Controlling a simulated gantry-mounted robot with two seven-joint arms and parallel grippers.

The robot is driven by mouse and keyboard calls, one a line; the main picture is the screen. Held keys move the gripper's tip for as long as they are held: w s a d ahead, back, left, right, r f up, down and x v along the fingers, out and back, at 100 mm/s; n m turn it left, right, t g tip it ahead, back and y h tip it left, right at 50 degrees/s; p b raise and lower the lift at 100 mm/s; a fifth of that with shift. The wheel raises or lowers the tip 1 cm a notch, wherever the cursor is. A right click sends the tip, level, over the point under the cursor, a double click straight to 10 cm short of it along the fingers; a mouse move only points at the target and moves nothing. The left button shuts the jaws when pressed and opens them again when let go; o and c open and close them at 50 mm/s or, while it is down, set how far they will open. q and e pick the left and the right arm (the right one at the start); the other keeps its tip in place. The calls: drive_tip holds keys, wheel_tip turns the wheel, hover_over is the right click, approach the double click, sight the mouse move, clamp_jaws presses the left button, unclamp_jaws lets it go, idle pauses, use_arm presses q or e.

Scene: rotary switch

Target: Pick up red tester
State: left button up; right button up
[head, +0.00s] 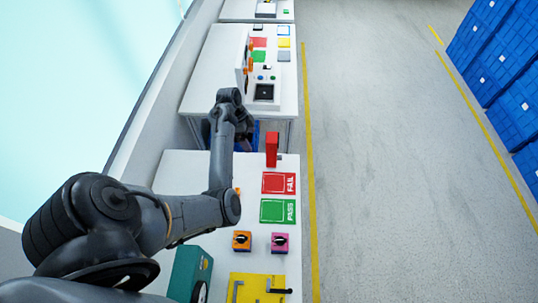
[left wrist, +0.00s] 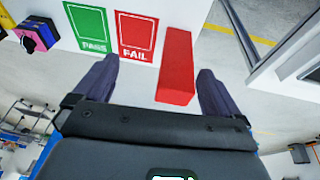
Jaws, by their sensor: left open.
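The red tester (head: 272,150) is a tall red block standing at the far right corner of the near white table, just beyond the red FAIL square (head: 279,183). It also shows in the left wrist view (left wrist: 177,65), in the gap between the fingers and nearer the right one. My left gripper (left wrist: 157,75) is open, with no visible contact with the tester. In the head view my left gripper (head: 248,136) is left of the tester, partly hidden by my own wrist. My right gripper is in neither view.
A green PASS square (head: 278,211) lies nearer than FAIL. An orange switch box (head: 242,240), a pink switch box (head: 280,242), a teal device (head: 189,274) and a yellow plate (head: 258,287) are on the near table. Open floor lies to the right.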

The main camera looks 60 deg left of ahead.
use_arm(q)
drive_tip(key=t, duration=0.1)
approach(270, 137)
wheel_tip(270, 137, down, 3)
drive_tip(key=shift+w+d+x, duration=0.1)
drive_tip(key=shift+w+x, duration=0.1)
drive_tip(key=shift+x, duration=2.25)
drive_tip(key=shift+w+d+x, duration=0.15)
drive_tip(key=shift+w+x, duration=0.05)
drive_tip(key=shift+x, duration=2.2)
drive_tip(key=shift+r, duration=0.2)
drive_tip(key=shift+c, duration=0.5)
drive_tip(key=c, duration=1.4)
drive_tip(key=shift+t, duration=0.3)
drive_tip(key=shift+c, duration=1.1)
drive_tip(key=shift+r, duration=0.15)
